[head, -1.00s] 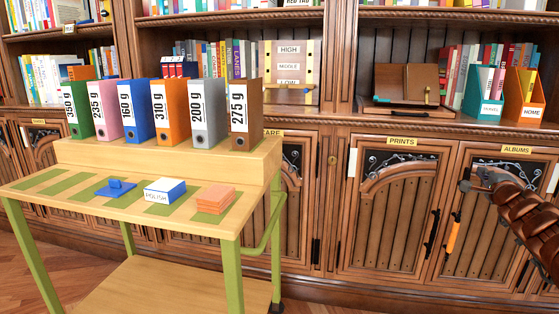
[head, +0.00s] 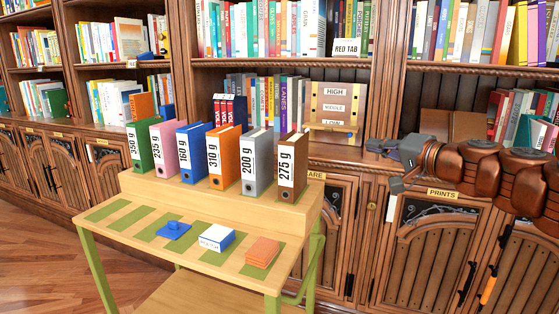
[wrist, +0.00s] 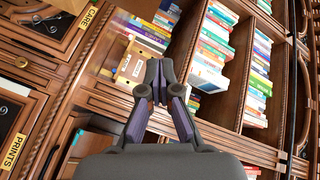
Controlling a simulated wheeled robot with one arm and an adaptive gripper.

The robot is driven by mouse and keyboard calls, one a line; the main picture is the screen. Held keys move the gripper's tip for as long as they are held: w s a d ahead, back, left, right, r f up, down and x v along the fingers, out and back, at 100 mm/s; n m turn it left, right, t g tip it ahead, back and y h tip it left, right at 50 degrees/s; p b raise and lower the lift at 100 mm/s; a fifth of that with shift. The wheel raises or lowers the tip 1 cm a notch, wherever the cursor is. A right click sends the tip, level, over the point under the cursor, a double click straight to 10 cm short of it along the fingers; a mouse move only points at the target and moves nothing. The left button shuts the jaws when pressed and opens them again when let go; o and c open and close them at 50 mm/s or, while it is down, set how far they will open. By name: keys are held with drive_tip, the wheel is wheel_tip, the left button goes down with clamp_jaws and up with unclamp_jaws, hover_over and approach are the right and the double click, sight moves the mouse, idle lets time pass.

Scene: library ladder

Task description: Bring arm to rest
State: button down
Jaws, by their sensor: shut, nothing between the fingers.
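My gripper (head: 382,165) is at the right of the head view, raised in front of the bookcase above the cupboard doors. Its copper-brown arm comes in from the right edge. In the wrist view my gripper (wrist: 160,88) points at the bookcase shelves, with its fingertips together and nothing between them. It touches no object that I can make out. In the head view it is to the right of the trolley (head: 190,250) and its row of binders.
Several weighted binders (head: 228,158) stand on the trolley's raised step. A blue item (head: 174,230), a white-and-blue box (head: 217,237) and an orange stack (head: 262,252) lie in front. A wooden HIGH/MIDDLE/LOW box (head: 334,106) stands on the shelf behind. Floor shows at left (head: 40,270).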

drive_tip(key=s+a+r+n+g+p, duration=0.2)
drive_tip(key=s+a+n+g+p, duration=0.3)
drive_tip(key=s+a, duration=0.5)
drive_tip(key=s+a+f+n+g+h+p, duration=0.1)
drive_tip(key=s+a+f+g+h+p, duration=0.15)
drive_tip(key=s+a+g+p, duration=0.5)
drive_tip(key=s+d+g+h+p, duration=0.1)
drive_tip(key=s+d+p, duration=0.3)
drive_tip(key=s, duration=0.4)
drive_tip(key=s+d+f+g+h+p, duration=0.1)
drive_tip(key=s+d+h+p, duration=0.2)
drive_tip(key=s+d+p, duration=0.2)
drive_tip(key=s+d+f+g+h+p, duration=0.1)
drive_tip(key=s+d+p, duration=0.3)
drive_tip(key=s, duration=0.8)
drive_tip(key=shift+d+f+h+p, duration=0.3)
drive_tip(key=shift+h+p, duration=0.2)
drive_tip(key=shift+h, duration=0.35)
drive_tip(key=shift+s+g, duration=0.15)
drive_tip(key=shift+g, duration=0.1)
